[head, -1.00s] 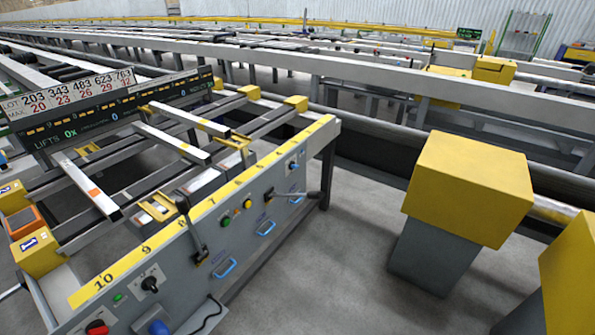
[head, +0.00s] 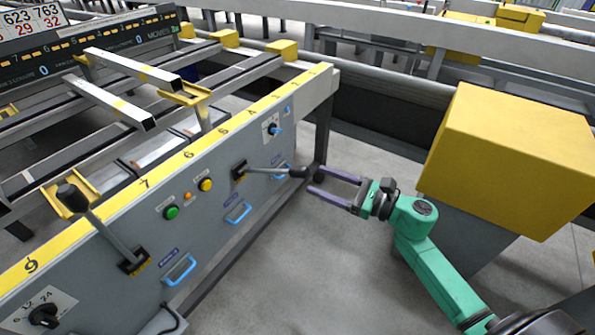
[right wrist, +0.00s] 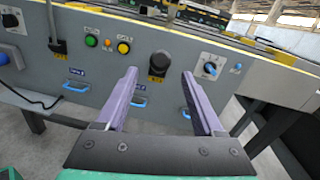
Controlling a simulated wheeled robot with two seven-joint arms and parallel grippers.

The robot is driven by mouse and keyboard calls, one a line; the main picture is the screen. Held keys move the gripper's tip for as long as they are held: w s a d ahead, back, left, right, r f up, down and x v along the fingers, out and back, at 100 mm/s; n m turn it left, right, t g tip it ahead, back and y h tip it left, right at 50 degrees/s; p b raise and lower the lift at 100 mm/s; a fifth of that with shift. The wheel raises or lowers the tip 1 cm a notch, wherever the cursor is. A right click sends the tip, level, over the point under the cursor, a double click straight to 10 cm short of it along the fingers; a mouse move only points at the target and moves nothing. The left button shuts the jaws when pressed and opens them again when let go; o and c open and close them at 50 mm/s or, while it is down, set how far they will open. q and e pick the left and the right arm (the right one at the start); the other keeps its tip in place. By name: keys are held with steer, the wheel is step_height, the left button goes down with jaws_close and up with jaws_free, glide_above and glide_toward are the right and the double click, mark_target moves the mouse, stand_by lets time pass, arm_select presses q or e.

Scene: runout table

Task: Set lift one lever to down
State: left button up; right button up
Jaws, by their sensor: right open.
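A lever with a dark knob (head: 298,172) sticks out from the grey front panel of the runout table, its shaft near level. A second lever with a dark knob (head: 68,195) stands further left, angled upward. I cannot read which is lift one. My right gripper (head: 316,179) is open and empty, its purple fingertips just short of the near-level lever's knob. In the right wrist view the knob (right wrist: 158,64) shows end-on between the two fingertips (right wrist: 158,76), apart from both. My left gripper is not in view.
Green and yellow buttons (head: 205,184) sit between the levers. Blue handles (head: 238,213) stick out below, and a rotary switch (head: 273,129) sits to the right. A large yellow-topped block (head: 510,160) stands right, close to my right arm. Floor between is clear.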

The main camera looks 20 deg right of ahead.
mark_target(297, 172)
steer(key=x, duration=0.7)
steer(key=shift+w+a+p, duration=0.1)
steer(key=shift+p, duration=0.2)
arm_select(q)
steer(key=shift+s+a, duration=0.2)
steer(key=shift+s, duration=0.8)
arm_select(e)
jaws_close()
steer(key=shift+f, duration=0.1)
